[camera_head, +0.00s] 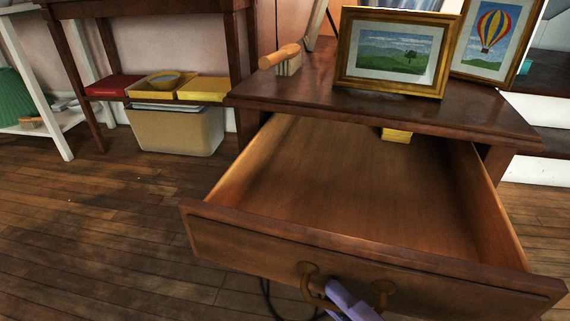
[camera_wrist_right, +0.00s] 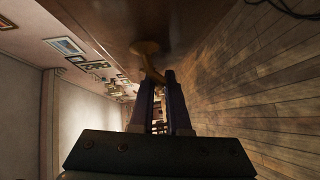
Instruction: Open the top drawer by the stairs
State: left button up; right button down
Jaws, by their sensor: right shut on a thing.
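The top drawer (camera_head: 230,240) of a dark wood cabinet (camera_head: 470,112) stands far open in the head view, with its wooden inside floor in sight. A small yellow thing (camera_head: 397,135) lies inside at the back. A brass-brown handle (camera_head: 308,271) is on the drawer front. My right gripper (camera_head: 340,292) is at the bottom edge of the head view, with its fingers at the handle. In the right wrist view, the fingers (camera_wrist_right: 160,80) are shut on the handle (camera_wrist_right: 149,60). My left gripper is not in view.
Two framed pictures (camera_head: 395,88) and a wooden-handled object (camera_head: 288,62) stand on the cabinet top. A side table (camera_head: 165,10) with red and yellow items and a tan bin (camera_head: 178,133) is at the left. The wood floor (camera_head: 90,220) left of the drawer is clear.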

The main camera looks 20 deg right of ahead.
jog(key=shift+s+a+r, duration=0.1)
jog(key=shift+s+a, duration=0.45)
jog(key=shift+s, duration=0.05)
jog(key=c, duration=0.9)
grip_release()
jog(key=shift+s, duration=0.1)
jog(key=p+v, duration=0.2)
jog(key=v, duration=0.7)
jog(key=shift+s+p, duration=0.3)
jog(key=shift+s, duration=0.05)
jog(key=shift+d, duration=0.15)
